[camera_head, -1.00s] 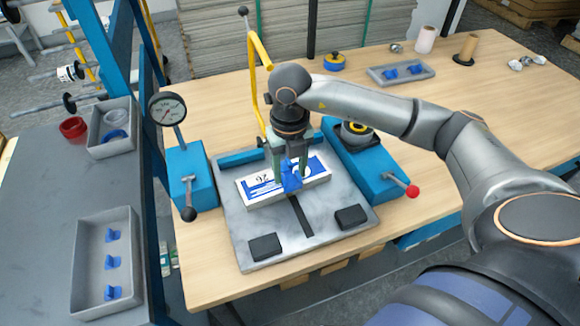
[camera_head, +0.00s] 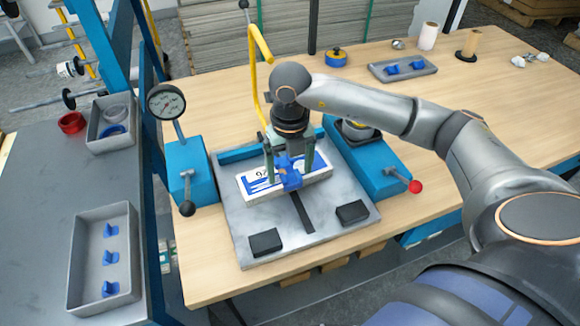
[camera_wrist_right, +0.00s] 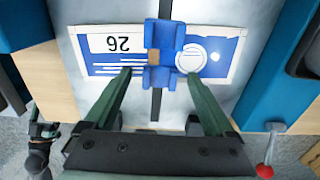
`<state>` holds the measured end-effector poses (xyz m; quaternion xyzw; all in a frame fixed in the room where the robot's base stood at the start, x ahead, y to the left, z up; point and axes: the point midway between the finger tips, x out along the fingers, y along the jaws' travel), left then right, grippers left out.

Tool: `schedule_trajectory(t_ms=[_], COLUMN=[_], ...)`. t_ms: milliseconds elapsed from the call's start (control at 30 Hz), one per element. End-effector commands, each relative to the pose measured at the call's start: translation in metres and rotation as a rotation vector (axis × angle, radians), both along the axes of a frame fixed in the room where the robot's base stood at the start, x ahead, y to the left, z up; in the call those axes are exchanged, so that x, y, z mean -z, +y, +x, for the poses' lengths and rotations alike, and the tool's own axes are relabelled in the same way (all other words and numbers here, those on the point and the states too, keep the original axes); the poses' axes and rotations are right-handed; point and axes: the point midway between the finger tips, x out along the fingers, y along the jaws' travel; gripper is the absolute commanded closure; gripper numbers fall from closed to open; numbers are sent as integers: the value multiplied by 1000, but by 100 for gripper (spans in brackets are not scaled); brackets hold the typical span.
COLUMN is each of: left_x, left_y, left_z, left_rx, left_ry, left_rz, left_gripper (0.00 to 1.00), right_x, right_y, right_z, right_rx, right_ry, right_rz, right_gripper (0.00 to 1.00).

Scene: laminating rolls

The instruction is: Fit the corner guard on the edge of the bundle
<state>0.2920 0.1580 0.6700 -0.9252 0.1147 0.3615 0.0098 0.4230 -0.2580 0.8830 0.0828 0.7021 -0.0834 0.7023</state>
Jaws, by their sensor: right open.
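The bundle (camera_head: 316,178) is a flat white block with a blue-and-white label. It lies on the grey plate (camera_head: 330,232) of the press. The blue corner guard (camera_head: 291,182) sits at the middle of the bundle's near long edge; the right wrist view shows the guard (camera_wrist_right: 165,32) lying across the label and over that edge. My right gripper (camera_head: 287,174) is above the bundle, with its fingers spread on either side of the guard. In the right wrist view, gaps show between the guard and both fingertips (camera_wrist_right: 160,74).
Blue press blocks (camera_head: 368,160) flank the plate, with a red-knobbed lever (camera_head: 415,186) at right. Two black pads (camera_head: 265,242) lie in front. A yellow bent bar (camera_head: 252,75) stands behind. Trays with blue pieces stand at left (camera_head: 75,287) and back right (camera_head: 379,75).

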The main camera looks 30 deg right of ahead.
Motion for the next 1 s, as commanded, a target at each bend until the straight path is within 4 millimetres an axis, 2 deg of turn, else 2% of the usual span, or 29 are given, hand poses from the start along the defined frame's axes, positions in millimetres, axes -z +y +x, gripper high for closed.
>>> schedule_trajectory(t_ms=[233,400,700,1000], left_x=[1,4,-1,-7], left_y=[1,1,1,3], left_z=[0,0,0,0], left_rx=[-1,0,1,-4], left_ry=[1,2,2,-6], left_rz=[2,3,3,5], left_gripper=[11,11,11,11], right_x=[-6,-35,-92,-120], right_y=[0,0,27,59], right_z=[1,1,-42,-96], right_rx=[0,-2,-6,-7], right_ry=[-2,-7,-6,-5], right_rz=[1,0,1,0], right_gripper=[11,11,11,11])
